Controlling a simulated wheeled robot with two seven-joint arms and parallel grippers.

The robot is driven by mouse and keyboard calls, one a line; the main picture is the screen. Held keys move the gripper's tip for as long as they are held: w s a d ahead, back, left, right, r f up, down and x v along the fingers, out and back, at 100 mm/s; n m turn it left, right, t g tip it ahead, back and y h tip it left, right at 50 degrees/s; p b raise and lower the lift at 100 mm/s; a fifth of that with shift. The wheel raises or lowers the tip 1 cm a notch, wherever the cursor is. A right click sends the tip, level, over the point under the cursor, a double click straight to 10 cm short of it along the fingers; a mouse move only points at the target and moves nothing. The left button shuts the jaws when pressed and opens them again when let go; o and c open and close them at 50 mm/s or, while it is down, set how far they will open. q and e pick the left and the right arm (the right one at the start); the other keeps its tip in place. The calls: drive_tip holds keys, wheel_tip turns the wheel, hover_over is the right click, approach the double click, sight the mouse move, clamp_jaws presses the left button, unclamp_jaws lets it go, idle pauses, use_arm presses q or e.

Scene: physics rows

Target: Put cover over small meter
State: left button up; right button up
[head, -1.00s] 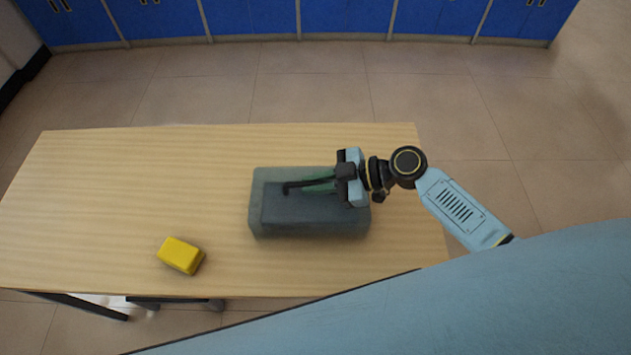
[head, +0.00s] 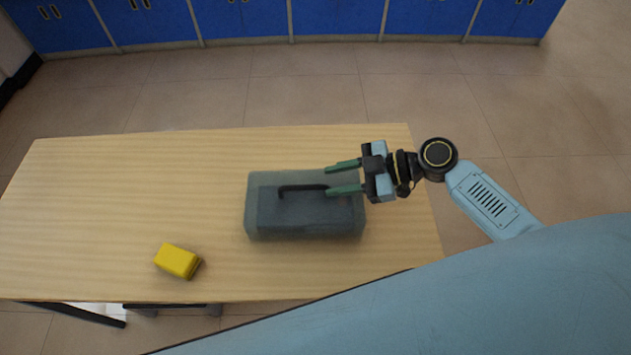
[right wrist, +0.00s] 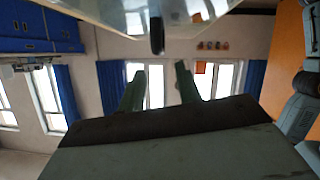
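A grey box-shaped cover (head: 256,222) with a dark bar handle (head: 300,187) on top sits on the right part of the table. What is under the cover cannot be made out. My right gripper (head: 327,181) is at the right end of the handle, its two green fingers spread apart and nothing gripped. In the right wrist view the fingers (right wrist: 160,80) are also apart, with the dark handle (right wrist: 157,35) seen end-on beyond them. A yellow block (head: 176,261), possibly the small meter, lies left of the cover near the front edge. My left gripper is not in view.
The wooden table (head: 120,190) is clear to the left of and behind the yellow block. Blue cabinets (head: 240,18) stand across the floor at the back, well away from the table.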

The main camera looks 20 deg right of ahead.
drive_tip(key=v, duration=0.5)
drive_tip(key=shift+s+d+r, duration=0.15)
drive_tip(key=shift+d, duration=0.05)
